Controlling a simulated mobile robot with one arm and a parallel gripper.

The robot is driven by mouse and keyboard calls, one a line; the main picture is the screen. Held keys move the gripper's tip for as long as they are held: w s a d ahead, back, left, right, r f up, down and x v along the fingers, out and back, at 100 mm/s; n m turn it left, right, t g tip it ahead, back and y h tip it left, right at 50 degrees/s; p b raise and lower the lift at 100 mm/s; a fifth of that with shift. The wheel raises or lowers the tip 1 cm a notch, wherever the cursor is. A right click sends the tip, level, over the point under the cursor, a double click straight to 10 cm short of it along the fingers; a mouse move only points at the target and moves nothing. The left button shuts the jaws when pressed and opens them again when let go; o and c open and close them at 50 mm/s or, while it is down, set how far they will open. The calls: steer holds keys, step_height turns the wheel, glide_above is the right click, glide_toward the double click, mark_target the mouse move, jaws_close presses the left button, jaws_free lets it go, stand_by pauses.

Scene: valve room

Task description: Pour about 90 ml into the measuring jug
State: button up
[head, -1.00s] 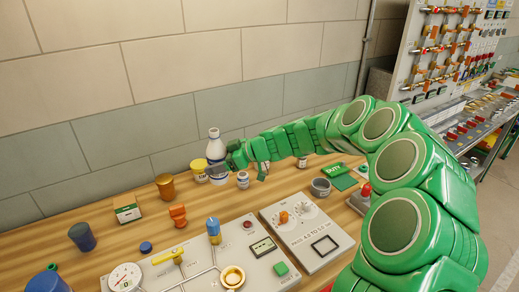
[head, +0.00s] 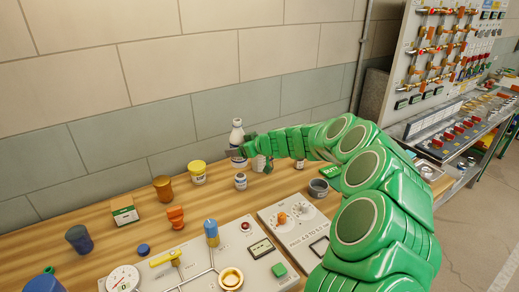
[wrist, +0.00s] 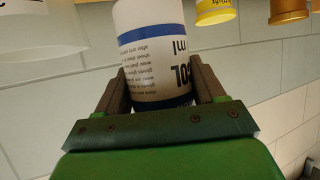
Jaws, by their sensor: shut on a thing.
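A white bottle with a blue band and black print (head: 237,136) stands out at the back of the bench in the head view. My gripper (head: 243,150) is shut on it, and the bottle looks roughly upright. In the wrist view the bottle (wrist: 152,45) sits between the two dark fingers of my gripper (wrist: 160,88). A pale, translucent vessel with dark marks (wrist: 38,30) shows at the wrist view's upper left. It may be the measuring jug. In the head view a whitish vessel (head: 259,163) is partly hidden by my gripper, just right of the bottle.
A yellow-lidded jar (head: 198,174), an amber jar (head: 163,188) and a small white jar (head: 240,181) stand left of and in front of the bottle. A grey pot (head: 318,188) is to the right. Control panels (head: 205,265) fill the front. The tiled wall is close behind.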

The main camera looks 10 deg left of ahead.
mark_target(242, 159)
steer(key=shift+m+g, duration=0.3)
steer(key=shift+s+r+m+g+y, duration=0.1)
steer(key=shift+m+g+y, duration=0.2)
steer(key=shift+m+y, duration=0.4)
steer(key=m+y, duration=0.1)
steer(key=m+g+y, duration=0.1)
steer(key=m, duration=0.1)
steer(key=shift+w+d, duration=0.15)
steer(key=shift+w, duration=0.05)
steer(key=shift+s+a+f+m+g, duration=0.2)
steer(key=shift+s+f+m+g, duration=0.1)
steer(key=shift+m, duration=0.1)
steer(key=shift+s+a+f+m+y, duration=0.2)
steer(key=shift+f+m+y, duration=0.15)
steer(key=shift+f, duration=0.15)
steer(key=shift+s+a+f+m+y, duration=0.1)
steer(key=shift+s+f+m+y, duration=0.1)
steer(key=shift+f+m+y, duration=0.2)
steer(key=shift+s+a+f+m+y, duration=0.25)
steer(key=shift+f+m+y, duration=0.25)
steer(key=shift+m, duration=0.25)
steer(key=shift+s+r+m+y, duration=0.2)
steer(key=shift+r+m+y, duration=0.05)
steer(key=shift+r+m, duration=0.55)
steer(key=shift+w+d+m+y, duration=0.1)
steer(key=shift+w+m+y, duration=0.25)
steer(key=shift+m, duration=0.35)
